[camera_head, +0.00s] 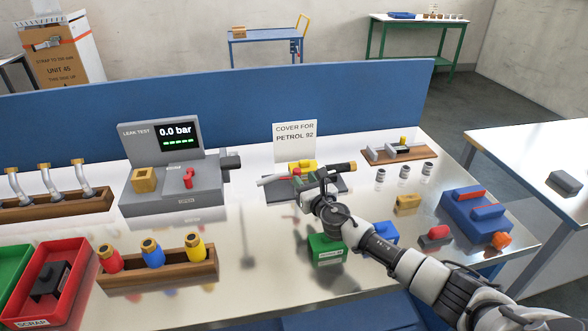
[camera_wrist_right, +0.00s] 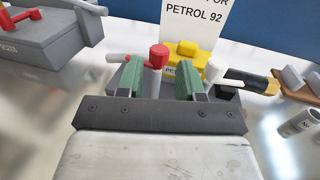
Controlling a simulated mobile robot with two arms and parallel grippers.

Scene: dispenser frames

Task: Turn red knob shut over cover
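The red knob (camera_wrist_right: 157,56) stands upright just beyond my right fingertips and, in the right wrist view, appears between them. In the head view it is a small red spot (camera_head: 297,171) partly behind my gripper. My right gripper (camera_wrist_right: 162,82) has its green fingers apart, with nothing held; it also shows in the head view (camera_head: 312,182). The yellow cover (camera_wrist_right: 187,71), with partly hidden lettering, sits right behind the knob and also shows in the head view (camera_head: 306,163). A sign (camera_head: 295,137) reading "COVER FOR PETROL 92" stands behind it. My left gripper is out of view.
A grey leak tester (camera_head: 186,204) with a red lever and "0.0 bar" display stands to the left. A green block (camera_head: 327,249) sits under my right arm. A blue panel (camera_head: 240,98) closes the table's back.

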